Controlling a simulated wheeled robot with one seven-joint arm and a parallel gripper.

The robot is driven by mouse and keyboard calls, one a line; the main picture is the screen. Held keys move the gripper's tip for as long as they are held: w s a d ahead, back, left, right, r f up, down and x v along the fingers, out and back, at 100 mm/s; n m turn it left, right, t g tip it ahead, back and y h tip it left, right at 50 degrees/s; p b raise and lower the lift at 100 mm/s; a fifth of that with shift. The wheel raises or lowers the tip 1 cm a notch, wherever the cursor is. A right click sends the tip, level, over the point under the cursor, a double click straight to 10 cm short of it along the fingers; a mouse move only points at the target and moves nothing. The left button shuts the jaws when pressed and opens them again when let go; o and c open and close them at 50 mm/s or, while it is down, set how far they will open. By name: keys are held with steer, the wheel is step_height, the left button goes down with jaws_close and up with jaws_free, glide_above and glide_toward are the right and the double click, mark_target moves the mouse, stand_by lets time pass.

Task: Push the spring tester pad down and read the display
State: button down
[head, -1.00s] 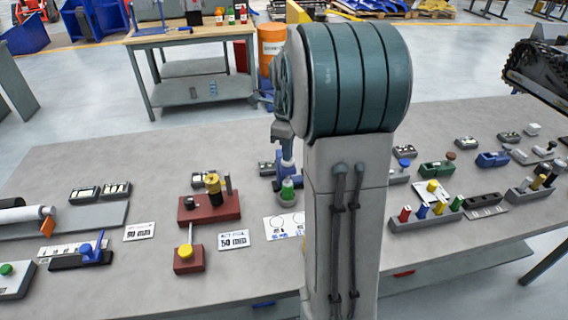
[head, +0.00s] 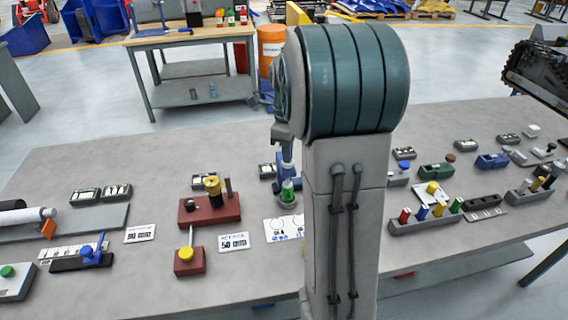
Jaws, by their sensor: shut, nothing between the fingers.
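My arm hangs in the middle of the view and covers part of the table. My gripper (head: 287,160) is small and partly hidden by the arm; its fingers look shut and empty. It points down just above a green-topped round piece (head: 288,191), which stands with a blue part (head: 283,184) behind it. This looks like the spring tester and its pad, but I cannot be sure. I cannot tell whether the fingertips touch the green piece.
A white card with circles (head: 284,229) lies in front. To the left are a red-brown fixture with a yellow cylinder (head: 212,186), a yellow-knobbed red block (head: 188,262) and a "50" card (head: 234,242). Several coloured fixtures, including a peg rack (head: 427,217), stand right of my arm.

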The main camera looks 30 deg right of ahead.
steer(key=shift+r+p, duration=1.85)
steer(key=shift+r, duration=0.7)
steer(key=shift+a, duration=0.1)
steer(key=shift+s+a+r+n, duration=0.1)
steer(key=shift+s+a+n, duration=0.1)
steer(key=shift+n, duration=0.1)
steer(key=s+a+n+t, duration=0.1)
steer(key=s+a+n, duration=0.6)
steer(key=n, duration=0.6)
steer(key=s+a+r+n+t, duration=0.1)
steer(key=s+a+n+t, duration=0.1)
steer(key=s+a+n, duration=0.5)
steer(key=shift+s+a+r+n, duration=0.15)
steer(key=shift+s+r+n, duration=0.15)
steer(key=shift+s+n, duration=2.7)
steer(key=shift+w+n, duration=0.35)
steer(key=shift+n, duration=0.05)
